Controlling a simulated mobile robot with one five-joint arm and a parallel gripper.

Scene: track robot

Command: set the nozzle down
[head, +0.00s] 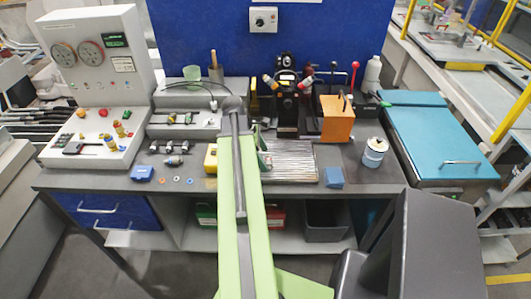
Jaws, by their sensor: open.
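My green arm reaches from the bottom middle over the grey workbench (345,181). Its far end bends down behind the upper link, and a small green part of it shows just to the right of that link. The gripper's fingers are hidden behind the arm, so I cannot see what is between or under them. No nozzle stands out clearly. A small silver fitting (173,160) lies on the bench left of the arm, but I cannot tell whether it is the nozzle. Several metal fittings (170,148) sit just behind it.
A ribbed tray (292,160) lies right of the arm, with a blue block (333,177) at its front right. A blue box (142,173) and small rings (176,180) lie left.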

